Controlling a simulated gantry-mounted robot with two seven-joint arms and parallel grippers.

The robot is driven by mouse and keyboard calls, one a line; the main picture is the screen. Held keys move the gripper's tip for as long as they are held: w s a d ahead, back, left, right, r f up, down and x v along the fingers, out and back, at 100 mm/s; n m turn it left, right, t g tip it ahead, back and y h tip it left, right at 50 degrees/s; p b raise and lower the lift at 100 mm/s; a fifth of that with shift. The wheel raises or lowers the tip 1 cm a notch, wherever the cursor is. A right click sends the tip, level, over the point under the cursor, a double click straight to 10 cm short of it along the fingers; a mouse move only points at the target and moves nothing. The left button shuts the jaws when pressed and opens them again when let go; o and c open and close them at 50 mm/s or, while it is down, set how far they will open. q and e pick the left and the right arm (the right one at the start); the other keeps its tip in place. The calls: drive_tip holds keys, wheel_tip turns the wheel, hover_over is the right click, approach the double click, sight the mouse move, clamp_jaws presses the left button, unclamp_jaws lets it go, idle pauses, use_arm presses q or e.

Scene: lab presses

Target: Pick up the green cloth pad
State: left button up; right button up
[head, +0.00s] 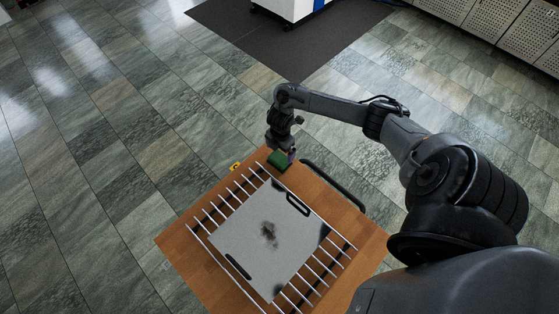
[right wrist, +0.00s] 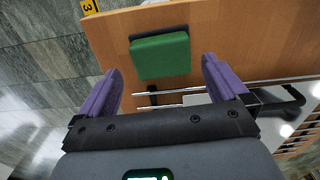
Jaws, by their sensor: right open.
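The green cloth pad (head: 279,159) lies at the far corner of the wooden table. In the right wrist view the green cloth pad (right wrist: 160,56) has a dark layer along its far edge. My right gripper (head: 285,153) is above or right beside the pad in the head view. In the right wrist view my right gripper (right wrist: 163,75) is open, its two purple fingers apart. The pad shows beyond and between the fingertips, with nothing held. I cannot tell the exact height of the fingers over the table. My left gripper is not in view.
On the wooden table (head: 175,240) is a rack of white rods (head: 212,216) with a grey, dark-stained plate (head: 245,250). A black handle (head: 335,187) runs along the table's right edge. A yellow tag (head: 235,167) is at the far left edge.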

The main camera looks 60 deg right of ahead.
sight(280, 158)
drive_tip(key=f, duration=0.4)
drive_tip(key=shift+a+f, duration=0.1)
drive_tip(key=shift+a, duration=0.25)
drive_tip(key=shift+d+f, duration=0.1)
drive_tip(key=shift+f, duration=0.2)
drive_tip(key=c, duration=0.9)
